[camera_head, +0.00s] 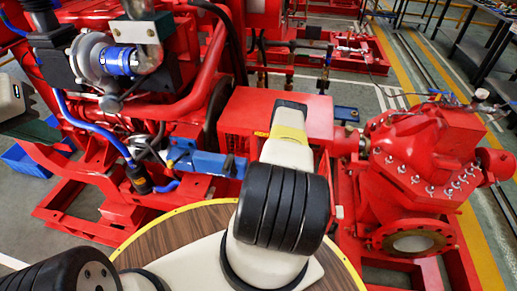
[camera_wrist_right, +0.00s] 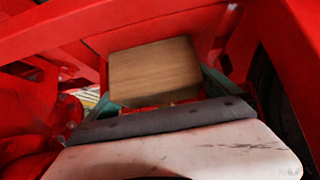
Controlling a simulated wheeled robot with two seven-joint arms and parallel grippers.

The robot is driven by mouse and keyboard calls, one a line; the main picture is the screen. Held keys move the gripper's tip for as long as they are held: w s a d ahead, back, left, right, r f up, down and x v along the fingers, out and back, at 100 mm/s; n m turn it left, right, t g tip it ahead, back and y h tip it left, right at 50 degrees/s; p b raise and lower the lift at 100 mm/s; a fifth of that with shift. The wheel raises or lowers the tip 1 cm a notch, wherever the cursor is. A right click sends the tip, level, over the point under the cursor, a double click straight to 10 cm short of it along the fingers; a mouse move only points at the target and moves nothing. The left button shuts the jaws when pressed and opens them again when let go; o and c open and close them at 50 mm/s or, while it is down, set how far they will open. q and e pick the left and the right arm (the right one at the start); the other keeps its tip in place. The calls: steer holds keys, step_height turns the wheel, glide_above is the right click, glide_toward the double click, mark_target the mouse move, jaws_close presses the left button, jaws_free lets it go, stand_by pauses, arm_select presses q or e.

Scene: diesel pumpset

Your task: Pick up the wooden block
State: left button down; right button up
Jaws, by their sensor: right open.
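The wooden block (camera_wrist_right: 153,70) shows in the right wrist view as a light brown, flat-faced piece among red metal parts. My right gripper (camera_wrist_right: 160,96) is open, with one teal finger near each side of the block's lower part. Whether the fingers touch it I cannot tell. The block's lower edge is partly hidden by the gripper. In the head view, the block and right gripper are hidden beyond my right arm and the red machinery. My left gripper (camera_head: 32,124) is at the left edge of the head view, partly cut off, away from the block; its opening is unclear.
Red frame beams (camera_wrist_right: 60,30) closely surround the block in the right wrist view. In the head view, a red engine (camera_head: 150,95) stands left and a red pump (camera_head: 420,165) right. A red box-shaped guard (camera_head: 240,115) lies between them. A blue bin (camera_head: 30,160) sits at left.

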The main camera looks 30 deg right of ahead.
steer(key=c, duration=1.3)
steer(key=shift+c, duration=0.8)
steer(key=shift+r, duration=0.15)
